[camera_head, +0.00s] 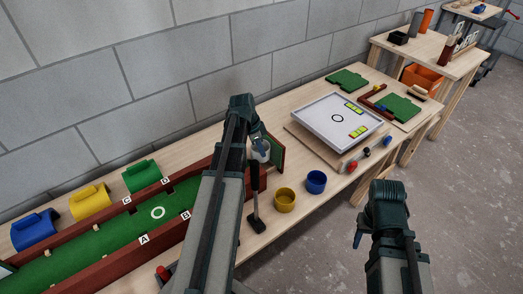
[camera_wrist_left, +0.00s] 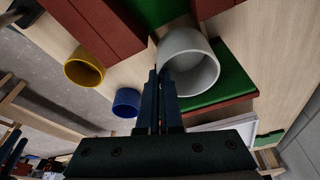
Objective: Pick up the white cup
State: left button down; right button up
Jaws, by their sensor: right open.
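The white cup (camera_wrist_left: 196,65) shows in the left wrist view with its mouth turned towards the camera. In the head view the white cup (camera_head: 261,151) is partly hidden under my left gripper (camera_head: 258,141). In the left wrist view the fingers of my left gripper (camera_wrist_left: 161,75) are close together, with the cup's near wall between their tips. Whether the cup touches what lies below it is hard to tell. My right gripper (camera_head: 358,240) is open and empty, over the floor in front of the table.
A yellow cup (camera_head: 284,200) and a blue cup (camera_head: 316,182) stand right of the white cup. A green-floored, red-railed game lane (camera_head: 120,222) runs left. A white tray (camera_head: 337,118) lies behind. Blue, yellow and green half-tubes (camera_head: 89,202) line the wall side.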

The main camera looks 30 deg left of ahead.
notch_tip(320, 180, up, 11)
jog(key=p, duration=1)
jog(key=shift+f, duration=0.1)
